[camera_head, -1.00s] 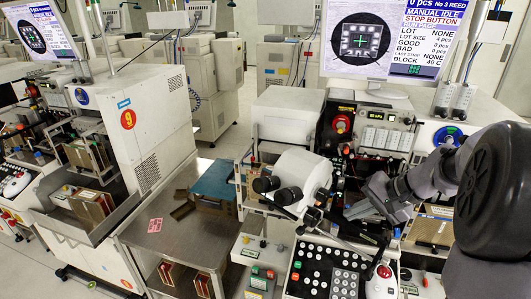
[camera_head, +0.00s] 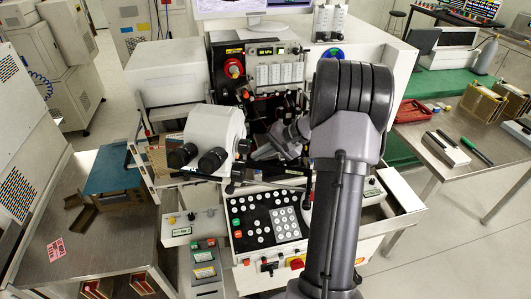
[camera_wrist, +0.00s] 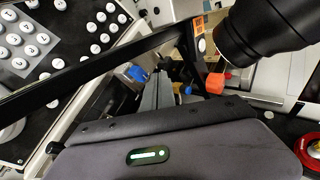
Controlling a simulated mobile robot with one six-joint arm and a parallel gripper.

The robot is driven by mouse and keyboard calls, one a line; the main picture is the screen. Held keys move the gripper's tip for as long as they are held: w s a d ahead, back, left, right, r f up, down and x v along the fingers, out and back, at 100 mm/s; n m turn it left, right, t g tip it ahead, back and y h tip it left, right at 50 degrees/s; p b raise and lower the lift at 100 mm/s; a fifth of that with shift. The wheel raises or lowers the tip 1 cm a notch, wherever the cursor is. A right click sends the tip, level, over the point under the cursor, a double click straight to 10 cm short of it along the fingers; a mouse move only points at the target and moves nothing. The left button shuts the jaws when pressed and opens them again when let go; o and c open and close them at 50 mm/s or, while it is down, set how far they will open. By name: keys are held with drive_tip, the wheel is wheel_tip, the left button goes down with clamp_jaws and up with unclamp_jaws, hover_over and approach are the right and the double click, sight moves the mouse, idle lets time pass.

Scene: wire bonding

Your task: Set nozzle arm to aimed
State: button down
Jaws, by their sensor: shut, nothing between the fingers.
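The wire bonder with its microscope (camera_head: 213,135) stands in the middle of the head view. My gripper (camera_head: 262,153) reaches into its work area, right of the microscope and behind the button panel (camera_head: 268,218). In the wrist view my gripper (camera_wrist: 160,88) is shut with nothing in it, among the small parts of the machine. An orange-red block (camera_wrist: 215,82) and a blue knob (camera_wrist: 138,73) are close to it there. I cannot tell which part is the nozzle arm or how it is set. My arm hides much of the work area's right side.
A black eyepiece (camera_wrist: 262,35) hangs near my gripper in the wrist view, and a black bar (camera_wrist: 90,72) crosses at left. A red button (camera_wrist: 314,148) is at lower right. A steel table (camera_head: 85,235) stands left of the machine, and a table with a green mat (camera_head: 440,90) stands right.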

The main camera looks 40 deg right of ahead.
drive_tip(key=x, duration=0.4)
drive_tip(key=shift+w+a+f+b, duration=0.1)
drive_tip(key=shift+f+b, duration=0.05)
drive_tip(key=shift+b, duration=0.2)
drive_tip(key=shift+w+a+f+b, duration=0.25)
drive_tip(key=shift+a+b, duration=0.15)
drive_tip(key=shift+b, duration=0.65)
drive_tip(key=shift+w+a+r+b, duration=0.1)
drive_tip(key=shift+a+r+b, duration=0.1)
drive_tip(key=shift+a+b, duration=0.2)
drive_tip(key=shift+d+r, duration=0.1)
drive_tip(key=shift+r, duration=0.1)
